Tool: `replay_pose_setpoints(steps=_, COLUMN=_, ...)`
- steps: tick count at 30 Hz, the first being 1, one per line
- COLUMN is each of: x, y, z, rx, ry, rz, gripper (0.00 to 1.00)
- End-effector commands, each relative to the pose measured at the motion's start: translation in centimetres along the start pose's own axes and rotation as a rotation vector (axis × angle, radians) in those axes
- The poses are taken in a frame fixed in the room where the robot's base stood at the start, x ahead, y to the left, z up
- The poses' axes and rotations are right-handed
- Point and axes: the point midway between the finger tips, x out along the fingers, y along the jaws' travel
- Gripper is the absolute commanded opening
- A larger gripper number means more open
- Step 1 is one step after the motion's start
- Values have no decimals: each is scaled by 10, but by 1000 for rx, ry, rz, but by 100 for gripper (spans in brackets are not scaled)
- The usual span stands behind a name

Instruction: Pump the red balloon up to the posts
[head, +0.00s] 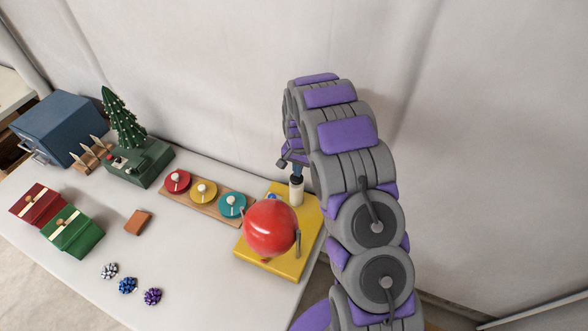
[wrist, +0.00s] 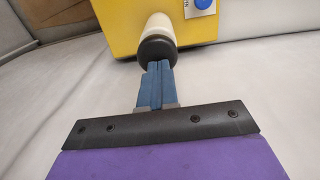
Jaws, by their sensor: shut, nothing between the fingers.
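The red balloon (head: 270,228) is round and inflated and sits on the yellow base (head: 245,256) at the table's right end. A grey post (head: 298,243) stands close to its right side. The pump (head: 296,193), a white cylinder with a dark top, rises at the back of the base. My gripper (head: 297,175) is shut and empty, right over the pump. In the wrist view the blue fingertips (wrist: 158,66) meet or nearly meet the pump's black cap (wrist: 156,50); contact is not certain. A blue button (wrist: 203,3) shows on the yellow base.
A wooden board (head: 217,215) with red, yellow and teal discs lies left of the base. Further left are a green box with a small tree (head: 124,122), a blue box (head: 62,125), red and green gift boxes (head: 75,232), a brown block (head: 138,221) and bows (head: 128,285).

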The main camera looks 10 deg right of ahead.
Motion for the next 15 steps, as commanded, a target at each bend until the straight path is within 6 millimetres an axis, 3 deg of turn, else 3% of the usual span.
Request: replay_pose_setpoints(steps=15, x=-109, y=-3, z=2, rx=-2, ry=23, rz=-9, gripper=0)
